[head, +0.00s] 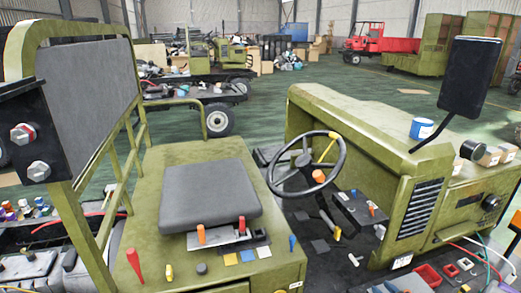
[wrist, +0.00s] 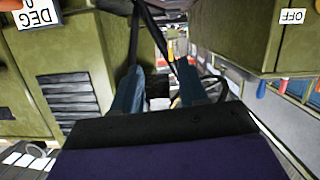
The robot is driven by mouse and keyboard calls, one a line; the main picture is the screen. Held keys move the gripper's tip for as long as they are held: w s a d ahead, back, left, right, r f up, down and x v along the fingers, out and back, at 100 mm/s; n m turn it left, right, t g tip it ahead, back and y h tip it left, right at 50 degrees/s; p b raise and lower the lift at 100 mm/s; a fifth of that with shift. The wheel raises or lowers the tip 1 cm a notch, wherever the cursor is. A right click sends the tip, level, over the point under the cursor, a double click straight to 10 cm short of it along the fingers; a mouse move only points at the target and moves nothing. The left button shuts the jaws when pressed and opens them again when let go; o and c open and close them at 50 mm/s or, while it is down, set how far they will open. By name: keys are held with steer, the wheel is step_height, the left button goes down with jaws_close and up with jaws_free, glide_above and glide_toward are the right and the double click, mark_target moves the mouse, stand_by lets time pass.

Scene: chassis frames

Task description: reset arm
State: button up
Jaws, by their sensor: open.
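My gripper (wrist: 159,88) shows in the wrist view with its two blue fingers apart, so it is open. I see nothing held between the fingers; dark bars show beyond them. The picture there is turned, with upside-down labels. An olive vented panel (wrist: 70,85) is left of the fingers and an olive box-like panel (wrist: 240,35) is right of them. I cannot make out my arm or gripper in the head view. There, an olive vehicle chassis has a grey seat (head: 208,193), a black steering wheel (head: 305,163) and a vented front panel (head: 420,208).
Orange and red knobs (head: 134,264) stick up around the seat. An olive frame with a grey panel (head: 90,95) rises at left.

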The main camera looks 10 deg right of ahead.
steer(key=w+a+r+g+h+b, duration=0.2)
steer(key=w+a+r+g+h, duration=0.15)
steer(key=r+g, duration=0.3)
steer(key=s+a+r+m+g+h+b, duration=0.1)
steer(key=s+a+r+m+g+b, duration=0.1)
steer(key=s+a+r+g, duration=0.45)
steer(key=s+a+r+g+y+b, duration=0.1)
steer(key=s+a+r+y, duration=0.1)
steer(key=s+a, duration=1.1)
steer(key=s+a+r+g+y+b, duration=0.1)
steer(key=s+a+r, duration=0.3)
steer(key=s+a, duration=0.9)
steer(key=a+g+b, duration=0.1)
steer(key=a, duration=0.2)
steer(key=shift+s+g+y, duration=0.25)
steer(key=shift+g+y, duration=0.05)
steer(key=shift+y, duration=0.05)
